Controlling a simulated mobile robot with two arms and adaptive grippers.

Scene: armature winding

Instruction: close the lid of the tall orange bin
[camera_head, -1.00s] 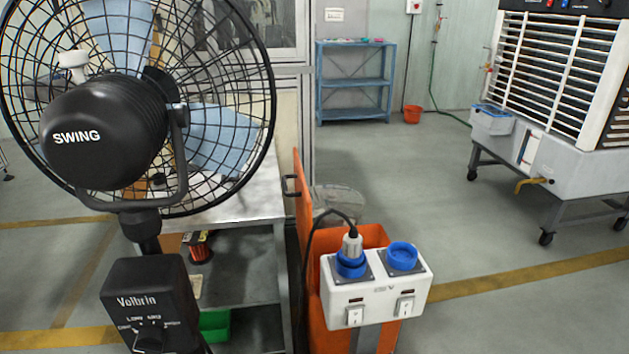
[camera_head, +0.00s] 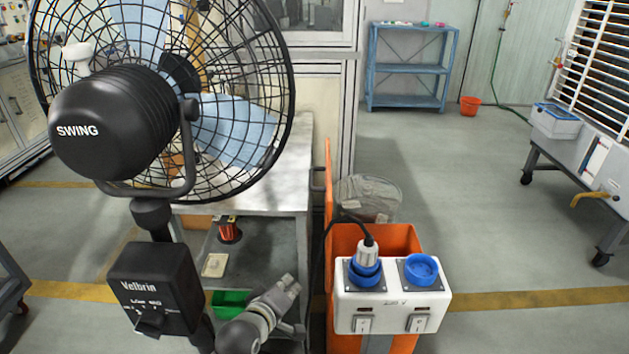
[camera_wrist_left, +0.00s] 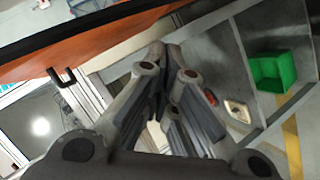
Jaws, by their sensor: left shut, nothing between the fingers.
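The tall orange bin (camera_head: 400,240) stands right of centre in the head view. Its lid (camera_head: 328,190) stands upright at the bin's left side, seen nearly edge-on, with a dark handle (camera_head: 318,180) on its left face. My left gripper (camera_head: 292,283) is shut and empty, low and to the left of the lid. In the left wrist view, the gripper (camera_wrist_left: 160,50) is below the broad orange lid face (camera_wrist_left: 120,40), with the handle (camera_wrist_left: 62,77) to its left. I see no contact with the lid. My right gripper is not in view.
A white socket box (camera_head: 390,305) with blue sockets covers the bin's front, with a plug and cable. A black fan (camera_head: 125,125) stands left. A metal table (camera_head: 265,180) with a green tray (camera_head: 230,300) below is behind my gripper.

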